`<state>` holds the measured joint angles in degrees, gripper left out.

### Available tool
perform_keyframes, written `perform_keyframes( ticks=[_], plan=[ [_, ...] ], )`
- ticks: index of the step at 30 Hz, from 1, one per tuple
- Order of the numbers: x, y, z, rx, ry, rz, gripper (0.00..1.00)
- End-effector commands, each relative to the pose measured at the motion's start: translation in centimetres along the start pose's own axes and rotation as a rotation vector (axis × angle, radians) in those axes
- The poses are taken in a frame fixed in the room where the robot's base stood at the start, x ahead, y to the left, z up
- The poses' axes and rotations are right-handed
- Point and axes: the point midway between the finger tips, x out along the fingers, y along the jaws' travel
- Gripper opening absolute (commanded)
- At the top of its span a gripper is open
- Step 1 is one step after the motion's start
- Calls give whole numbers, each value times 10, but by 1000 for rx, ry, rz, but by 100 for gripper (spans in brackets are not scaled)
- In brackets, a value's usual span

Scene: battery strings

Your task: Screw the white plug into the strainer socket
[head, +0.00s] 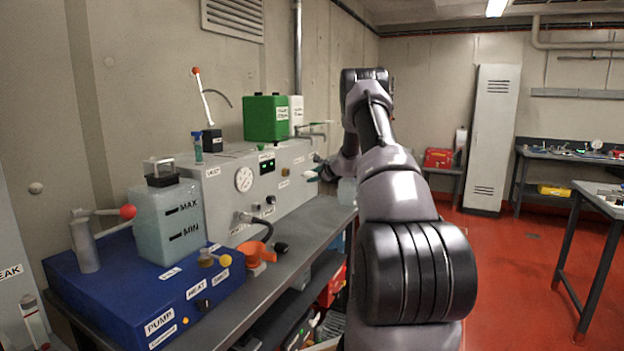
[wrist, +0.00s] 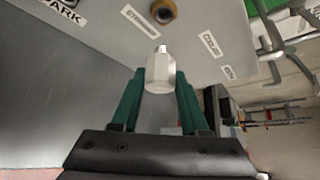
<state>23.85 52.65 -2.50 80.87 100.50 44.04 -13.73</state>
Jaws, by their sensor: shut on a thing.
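The white plug (wrist: 160,70) is held between the two green fingers of my gripper (wrist: 160,82), seen in the wrist view. Its narrow metal tip points away from the fingers, toward the grey panel. The strainer socket (wrist: 162,10) is a round opening with a brownish-yellow ring in that panel, beside a label that seems to read STRAINER. In the picture the plug's tip is just below the socket and looks apart from it; the depth of the gap is hard to tell. In the head view my gripper is small, beside the panel's far end, and partly hidden by my arm.
The grey panel unit (head: 222,195) stands on a bench (head: 300,225) along the left wall. A green canister (head: 262,118) sits on top. A blue pump unit (head: 130,280) with a clear tank (head: 170,225) is nearer. Thin taps (wrist: 275,55) stick out right of the socket.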

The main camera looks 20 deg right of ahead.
Motion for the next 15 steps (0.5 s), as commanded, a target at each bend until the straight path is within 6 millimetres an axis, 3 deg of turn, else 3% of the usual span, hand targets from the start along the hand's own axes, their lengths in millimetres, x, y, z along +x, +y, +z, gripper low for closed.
perform_keyframes(
  ticks=[15],
  plan=[
    [35, 0, 25, -1, -3, 1, 0]
  ],
)
